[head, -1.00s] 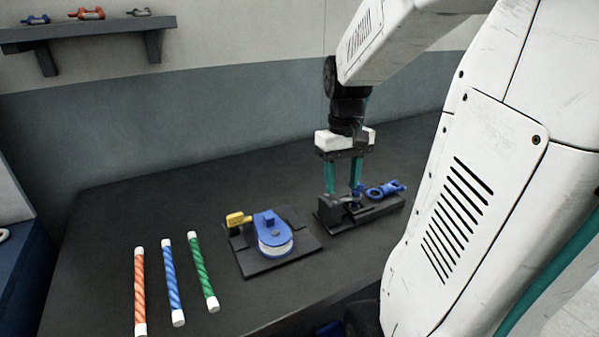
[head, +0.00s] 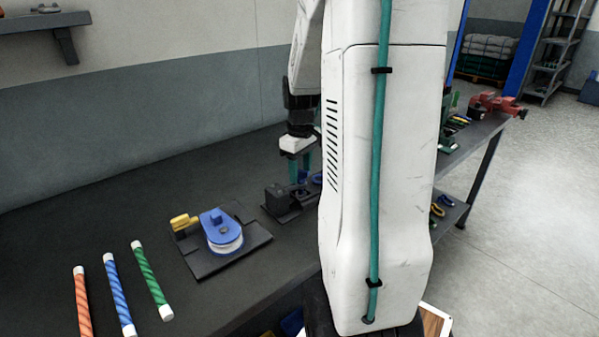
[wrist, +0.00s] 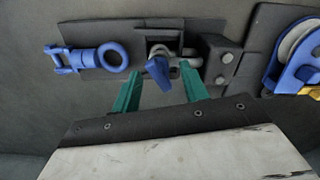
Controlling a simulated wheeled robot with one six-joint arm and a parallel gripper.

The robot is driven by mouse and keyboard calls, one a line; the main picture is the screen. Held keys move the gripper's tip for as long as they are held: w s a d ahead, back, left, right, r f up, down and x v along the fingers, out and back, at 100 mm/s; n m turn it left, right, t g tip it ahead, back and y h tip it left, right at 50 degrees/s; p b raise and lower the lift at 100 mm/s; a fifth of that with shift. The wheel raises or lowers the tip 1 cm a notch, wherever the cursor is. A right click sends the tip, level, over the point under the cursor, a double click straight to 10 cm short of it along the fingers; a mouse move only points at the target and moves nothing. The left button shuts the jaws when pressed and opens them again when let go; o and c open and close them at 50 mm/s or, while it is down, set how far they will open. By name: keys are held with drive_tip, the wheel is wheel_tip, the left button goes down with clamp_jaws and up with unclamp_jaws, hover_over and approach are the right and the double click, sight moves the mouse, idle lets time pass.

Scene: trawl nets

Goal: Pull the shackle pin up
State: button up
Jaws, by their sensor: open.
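The shackle pin is a blue piece with a flat head (wrist: 157,71), set at a pale metal shackle (wrist: 162,49) on a dark base plate (wrist: 88,73). In the head view the pin is a small blue spot (head: 302,191) beside a dark block (head: 278,201). My gripper (wrist: 158,80) has two teal fingers, open and pointing down. In the wrist view they stand apart on either side of the blue head, with a gap at each side. It also shows in the head view (head: 300,176), above the fixture. Whether the fingertips are level with the head, I cannot tell.
A blue eye fitting (wrist: 92,57) lies on the same plate. A blue pulley block (head: 222,228) with a yellow part (head: 184,221) sits on a neighbouring plate. Orange, blue and green striped rods (head: 150,279) lie at the left. Shelves and red tools (head: 495,106) are at the right.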

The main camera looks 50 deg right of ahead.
drive_tip(key=shift+f, duration=0.4)
clamp_jaws()
drive_tip(key=shift+r, duration=1.8)
unclamp_jaws()
wheel_tip(320, 180, up, 8)
drive_tip(key=shift+f, duration=0.1)
